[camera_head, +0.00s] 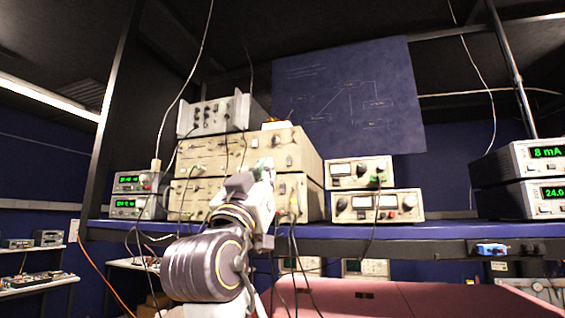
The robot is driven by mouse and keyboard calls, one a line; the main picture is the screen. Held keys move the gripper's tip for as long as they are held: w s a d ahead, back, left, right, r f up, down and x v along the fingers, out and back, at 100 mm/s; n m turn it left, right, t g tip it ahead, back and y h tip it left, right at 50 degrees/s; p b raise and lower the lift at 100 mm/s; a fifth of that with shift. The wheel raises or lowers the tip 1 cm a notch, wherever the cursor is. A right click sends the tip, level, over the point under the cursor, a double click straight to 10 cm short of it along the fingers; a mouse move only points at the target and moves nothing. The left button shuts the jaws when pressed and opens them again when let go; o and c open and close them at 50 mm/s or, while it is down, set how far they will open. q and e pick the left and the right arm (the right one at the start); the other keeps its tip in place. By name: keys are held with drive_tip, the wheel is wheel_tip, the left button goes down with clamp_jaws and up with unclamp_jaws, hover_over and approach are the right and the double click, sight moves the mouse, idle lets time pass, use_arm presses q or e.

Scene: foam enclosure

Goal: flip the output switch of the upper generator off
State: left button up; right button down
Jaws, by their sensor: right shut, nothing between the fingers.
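The upper generator (218,152) is a wide beige box with knobs and cables on its front. It sits on a similar beige lower generator (187,196) on the blue shelf. My right arm rises from the bottom centre. My right gripper (264,164) is shut and empty, in front of the right part of the two stacked generators. It overlaps the seam between them in the picture; I cannot tell whether it touches either. The output switch is too small to make out, and its position cannot be read. My left gripper is out of view.
A grey instrument (217,115) stands on top of the upper generator. Meter boxes (376,206) stand to the right, and green-display units (130,183) to the left. Cables hang across the fronts and over the edge of the blue shelf (450,229).

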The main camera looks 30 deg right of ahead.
drive_tip(key=shift+w+d+f+p+x, duration=0.3)
drive_tip(key=shift+p+x, duration=0.6)
drive_tip(key=shift+x, duration=1.25)
drive_tip(key=shift+w+d+f+p+x, duration=0.15)
drive_tip(key=shift+f+p+x, duration=0.55)
drive_tip(key=shift+x, duration=1.45)
drive_tip(key=shift+w+d+f+p+x, duration=0.2)
drive_tip(key=shift+p+x, duration=0.95)
drive_tip(key=shift+x, duration=0.95)
drive_tip(key=shift+w+d+f+b, duration=0.2)
drive_tip(key=shift+d+b, duration=0.05)
drive_tip(key=shift+b, duration=0.7)
drive_tip(key=shift+r, duration=0.15)
drive_tip(key=v, duration=1.2)
